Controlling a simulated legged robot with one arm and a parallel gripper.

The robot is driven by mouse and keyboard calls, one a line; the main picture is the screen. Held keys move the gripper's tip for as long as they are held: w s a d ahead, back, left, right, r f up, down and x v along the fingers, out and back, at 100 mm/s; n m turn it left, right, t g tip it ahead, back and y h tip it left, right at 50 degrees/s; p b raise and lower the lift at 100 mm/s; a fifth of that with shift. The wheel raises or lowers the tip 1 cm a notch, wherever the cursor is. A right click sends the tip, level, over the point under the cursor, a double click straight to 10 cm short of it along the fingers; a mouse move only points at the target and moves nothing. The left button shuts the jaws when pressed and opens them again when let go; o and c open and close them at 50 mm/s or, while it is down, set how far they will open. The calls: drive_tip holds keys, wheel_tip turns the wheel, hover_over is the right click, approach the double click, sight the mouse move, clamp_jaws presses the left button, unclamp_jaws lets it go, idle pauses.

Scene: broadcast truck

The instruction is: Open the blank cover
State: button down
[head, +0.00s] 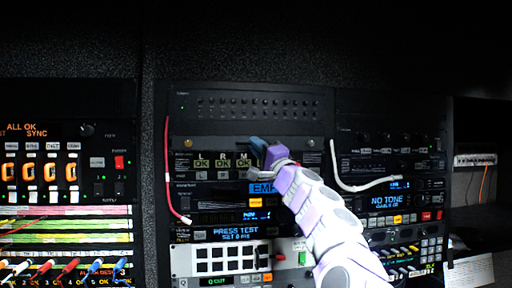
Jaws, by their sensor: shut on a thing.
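The blank cover (222,142) looks like a plain dark grey strip across the middle rack, with a brass-coloured screw (188,143) at its left end and a pale one (310,143) at its right end. My gripper (264,152) is at the strip, right of its middle. It is shut, with its fingers at the strip's lower edge. The fingers and wrist hide the exact point of contact and part of the panel below. I cannot tell how far the cover is tilted.
Lit OK displays (222,163) sit just left of my fingers. A red cable (168,170) hangs at the left and a white cable (360,187) loops at the right. A patch panel with coloured plugs (65,265) stands lower left. Papers (470,268) lie lower right.

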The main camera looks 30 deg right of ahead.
sight(248, 137)
drive_tip(key=shift+m+g+h+p, duration=0.3)
drive_tip(key=shift+p, duration=0.45)
drive_tip(key=shift+s+d+r+p, duration=0.15)
drive_tip(key=shift+r+p, duration=0.1)
drive_tip(key=shift+p, duration=0.2)
drive_tip(key=m+g+p, duration=0.1)
drive_tip(key=r+m+g+h+p, duration=0.1)
drive_tip(key=g, duration=0.1)
drive_tip(key=r+m+g+p, duration=0.1)
drive_tip(key=shift+s+g+h+p, duration=0.3)
drive_tip(key=shift+h, duration=0.1)
drive_tip(key=shift+a+r+g, duration=0.2)
drive_tip(key=shift+r+g, duration=0.05)
drive_tip(key=shift+g, duration=0.35)
idle(0.5)
